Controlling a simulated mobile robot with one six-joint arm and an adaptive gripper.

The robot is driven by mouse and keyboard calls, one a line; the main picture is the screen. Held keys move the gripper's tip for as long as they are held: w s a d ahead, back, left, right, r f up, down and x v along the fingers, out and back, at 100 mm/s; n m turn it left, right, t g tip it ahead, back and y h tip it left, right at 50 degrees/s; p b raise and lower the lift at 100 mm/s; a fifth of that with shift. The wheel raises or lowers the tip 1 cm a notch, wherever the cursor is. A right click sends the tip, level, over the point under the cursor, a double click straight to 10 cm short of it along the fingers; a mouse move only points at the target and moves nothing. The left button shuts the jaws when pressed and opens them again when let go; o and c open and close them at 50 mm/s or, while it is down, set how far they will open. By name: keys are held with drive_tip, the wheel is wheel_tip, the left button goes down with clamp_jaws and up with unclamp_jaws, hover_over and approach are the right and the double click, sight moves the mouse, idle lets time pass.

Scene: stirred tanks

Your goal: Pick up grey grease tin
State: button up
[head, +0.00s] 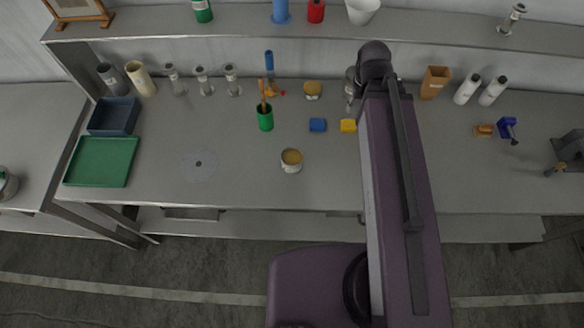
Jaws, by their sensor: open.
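Two small round tins with tan tops stand on the grey workbench (225,150). The nearer tin (291,161) is near the bench's front middle and has a pale grey-white side. The farther tin (313,90) is at the back, below the shelf, and also looks pale-sided. I cannot tell for sure from colour which is the grey grease tin. My arm reaches over the bench to the right of both tins, apart from them in the picture. My gripper is not visible; the arm hides that area.
A green cup with a brush (265,118), a blue block (318,125) and a yellow block (348,126) are near the tins. A green tray (101,162) and blue bin (114,117) stand left. A shelf (230,25) runs along the back. Bench front between disc (198,164) and nearer tin is clear.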

wheel_tip(320, 180, down, 15)
drive_tip(key=b, duration=1.3)
drive_tip(key=shift+r, duration=0.2)
